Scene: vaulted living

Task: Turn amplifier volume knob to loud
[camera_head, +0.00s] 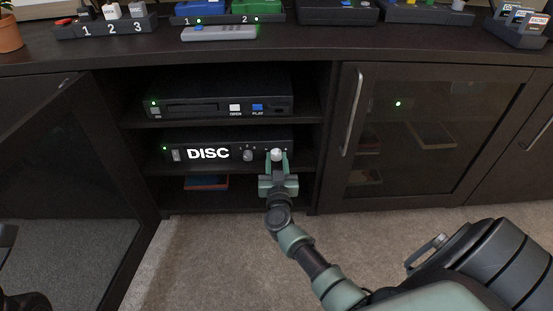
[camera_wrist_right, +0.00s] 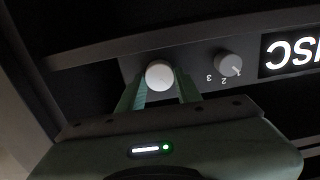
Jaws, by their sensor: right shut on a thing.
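My right gripper (camera_head: 278,163) is shut on this knob, with a green finger on either side in the right wrist view (camera_wrist_right: 160,88). Finger contact and the knob's pointer are hard to make out. A smaller grey selector knob (camera_head: 248,155) sits to its left. My left gripper is not clearly visible.
A black disc player (camera_head: 190,107) with OPEN and PLAY buttons stands on the shelf above. A red and blue item (camera_head: 206,183) lies below. The cabinet's left door (camera_head: 75,170) hangs open; the right glass door (camera_head: 410,145) is closed. Carpet in front is clear.

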